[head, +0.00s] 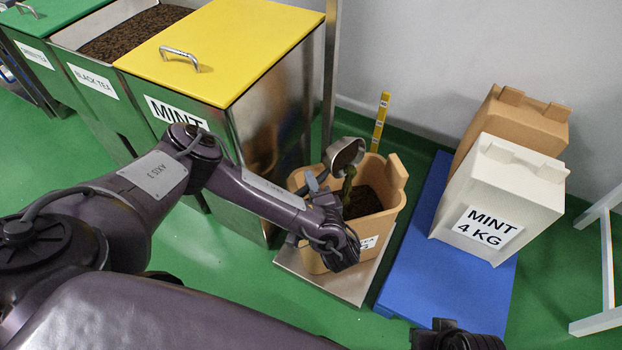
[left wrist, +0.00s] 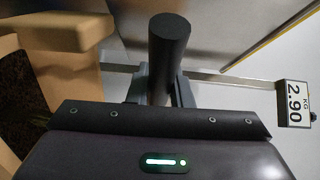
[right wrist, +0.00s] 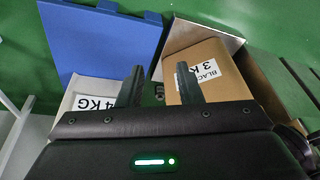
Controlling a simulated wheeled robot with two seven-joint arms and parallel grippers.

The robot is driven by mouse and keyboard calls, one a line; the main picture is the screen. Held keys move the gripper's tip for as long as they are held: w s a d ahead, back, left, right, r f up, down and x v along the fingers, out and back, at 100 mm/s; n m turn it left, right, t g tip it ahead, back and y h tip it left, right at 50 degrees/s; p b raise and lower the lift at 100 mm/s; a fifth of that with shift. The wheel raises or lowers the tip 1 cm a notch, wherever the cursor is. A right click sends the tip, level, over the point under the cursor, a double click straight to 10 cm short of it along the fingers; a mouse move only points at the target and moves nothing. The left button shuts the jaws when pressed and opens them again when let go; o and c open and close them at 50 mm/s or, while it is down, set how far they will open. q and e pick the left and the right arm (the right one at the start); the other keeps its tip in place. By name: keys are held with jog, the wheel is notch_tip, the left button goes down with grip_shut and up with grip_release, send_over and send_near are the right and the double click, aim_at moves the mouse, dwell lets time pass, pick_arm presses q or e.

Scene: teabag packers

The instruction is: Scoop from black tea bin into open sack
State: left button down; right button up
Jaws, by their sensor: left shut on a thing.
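My left gripper (head: 322,200) is shut on the black handle (left wrist: 168,55) of a metal scoop, above the open sack. The scoop's bowl (head: 345,152) is tilted over the sack, and a dark greenish-brown streak, seemingly falling tea, drops from it. The open tan sack (head: 384,228) stands upright with dark tea inside; its label also shows in the right wrist view (right wrist: 208,76). The black tea bin (head: 64,38) is open, with dark leaves inside, at upper left. My right gripper (right wrist: 157,88) is open and empty; its hand is at the bottom edge of the head view.
The mint bin (head: 225,50) has a closed yellow lid. A white mint sack (head: 497,190) and a tan sack (head: 520,125) stand on a blue pallet (head: 425,255).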

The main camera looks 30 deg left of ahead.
pick_arm(q)
jog(key=shift+r+p, duration=0.2)
jog(key=shift+p, duration=0.1)
jog(key=shift+d+r+t+y+p, duration=0.15)
jog(key=shift+t+y+p, duration=0.15)
jog(key=shift+p, duration=0.65)
jog(key=shift+m+p, duration=0.3)
jog(key=shift+p, duration=0.25)
jog(key=shift+d+t+y+p, duration=0.15)
jog(key=shift+t+y+p, duration=0.25)
jog(key=shift+p, duration=0.25)
jog(key=shift+s+d+m+p, duration=0.15)
jog(key=shift+m+p, duration=0.25)
jog(key=shift+p, duration=0.3)
jog(key=shift+d+m+t+y+p, duration=0.25)
jog(key=shift+t+y+p, duration=0.35)
jog(key=shift+t, duration=0.3)
jog(key=shift+s+d+m+t+y+b, duration=0.1)
jog(key=shift+d+m+t+y+b, duration=0.2)
jog(key=shift+m+t, duration=0.45)
jog(key=shift+s+d+m+t+y+b, duration=0.1)
jog(key=shift+m+t+b, duration=0.25)
jog(key=shift+m+t, duration=0.4)
pick_arm(e)
jog(key=s+d+f+m+g+h, duration=0.1)
jog(key=d+f, duration=0.3)
jog(key=f, duration=0.7)
jog(key=shift+d, duration=0.25)
